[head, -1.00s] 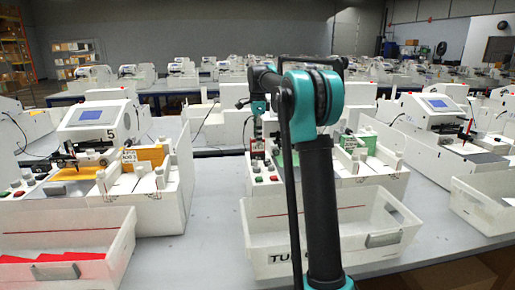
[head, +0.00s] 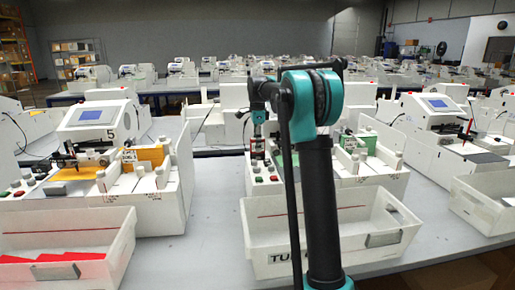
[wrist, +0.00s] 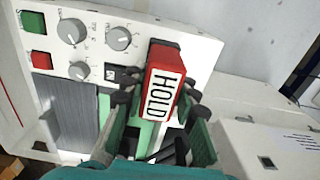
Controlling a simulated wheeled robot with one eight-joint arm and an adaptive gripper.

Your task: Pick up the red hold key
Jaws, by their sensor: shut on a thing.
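The red hold key (wrist: 163,82) is a red block with a white face that reads HOLD, in the middle of the wrist view. My gripper (wrist: 158,98) is shut on it, with one dark fingertip on each side. The key is over the white control panel of the middle plotter; whether its lower end touches the panel is hidden by the fingers. In the head view my gripper (head: 257,143) is small, at the left of my arm over that plotter, and partly covers the key.
Grey dials (wrist: 120,38), a green button (wrist: 32,22) and a red button (wrist: 40,60) are on the panel beside the key. A white bin (head: 370,225) stands in front of the plotter. Another plotter (head: 95,135) with a bin of red sheets stands at the left.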

